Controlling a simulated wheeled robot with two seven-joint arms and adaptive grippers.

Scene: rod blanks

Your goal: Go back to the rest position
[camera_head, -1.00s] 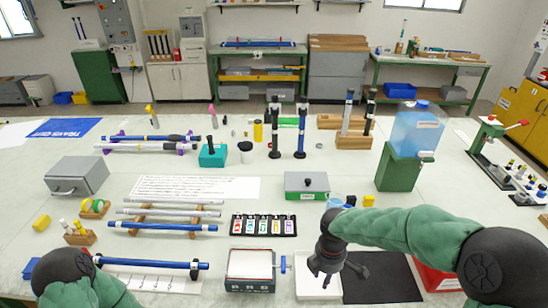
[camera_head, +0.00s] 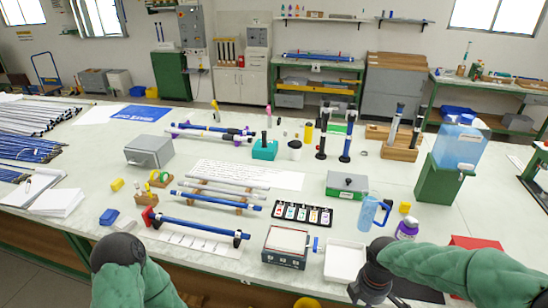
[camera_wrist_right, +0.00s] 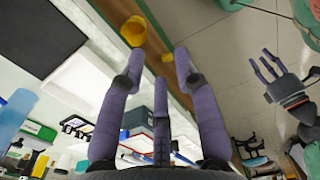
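My right gripper (camera_head: 366,293) is at the table's front edge, in front of the white tray (camera_head: 345,262). In the right wrist view my right gripper (camera_wrist_right: 159,64) has its purple fingers spread with nothing between them. My left arm comes in at the bottom left of the head view, and its fingers are hidden there. In the right wrist view my left gripper (camera_wrist_right: 266,66) shows its fingers apart and empty, over the floor. A blue rod (camera_head: 198,226) lies on supports on the table, apart from both grippers.
A block with a white top (camera_head: 287,243), a blue jug (camera_head: 372,213) and a purple-labelled bottle (camera_head: 407,228) stand near my right arm. Rod stacks (camera_head: 30,148) lie at the far left. A yellow container (camera_wrist_right: 134,31) is below the front edge.

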